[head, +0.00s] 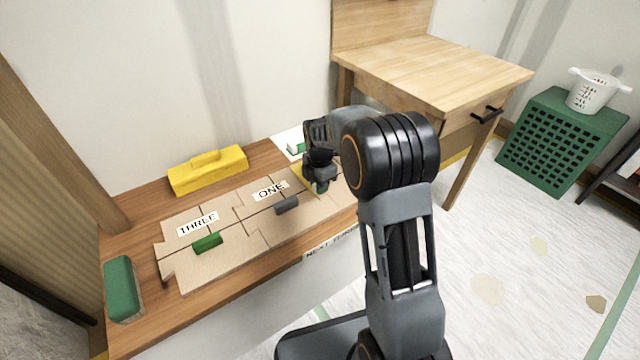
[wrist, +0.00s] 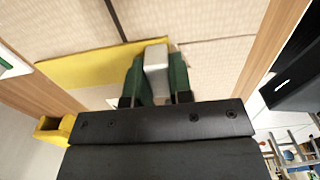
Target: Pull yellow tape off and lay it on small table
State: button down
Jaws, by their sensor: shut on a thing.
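The yellow tape (head: 302,180) shows as a strip at the right part of the cardboard panels, partly hidden by my gripper. In the wrist view, the yellow tape (wrist: 90,66) runs across the cardboard to my fingers. My gripper (head: 320,186) points down there. In the wrist view its green fingers (wrist: 156,78) are shut on a light grey block (wrist: 156,58) that overlaps the strip's end. I cannot tell whether this block is fixed to the tape. A small wooden table (head: 425,68) with a drawer stands behind to the right, its top bare.
Cardboard panels (head: 235,240) marked THREE and ONE lie on the bench (head: 140,338), with a green handle (head: 207,243) and a grey handle (head: 286,205). A yellow handled tool (head: 208,171) and a green block (head: 123,290) lie beside them. A green crate (head: 550,150) bears a white basket (head: 594,92).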

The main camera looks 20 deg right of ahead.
jog(key=shift+r, duration=0.15)
jog(key=shift+r+p, duration=0.9)
jog(key=shift+p, duration=0.1)
jog(key=shift+r+p, duration=1.9)
jog(key=shift+r, duration=0.1)
jog(key=shift+s+d+f, duration=0.1)
